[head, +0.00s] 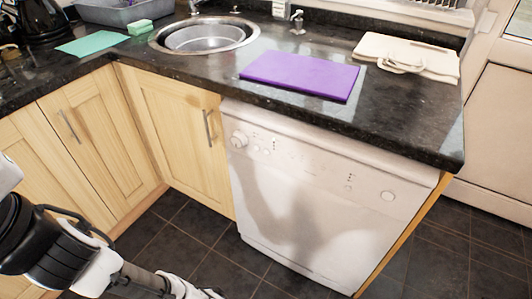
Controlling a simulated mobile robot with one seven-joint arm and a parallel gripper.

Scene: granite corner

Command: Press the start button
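A white dishwasher (310,215) stands shut under the dark counter. Its control strip has a round knob (240,140) at the left end. A round button-like disc (388,196) sits at the right end. Several small marks or buttons lie between them. I cannot read any label, so I cannot tell which one is the start button. My gripper (208,294) is at the bottom edge, low over the floor and left of the dishwasher, apart from its controls. It is mostly cut off, so its fingers cannot be made out.
Wooden cupboards (75,140) fill the corner to the left. Dark tiled floor (205,235) is clear in front.

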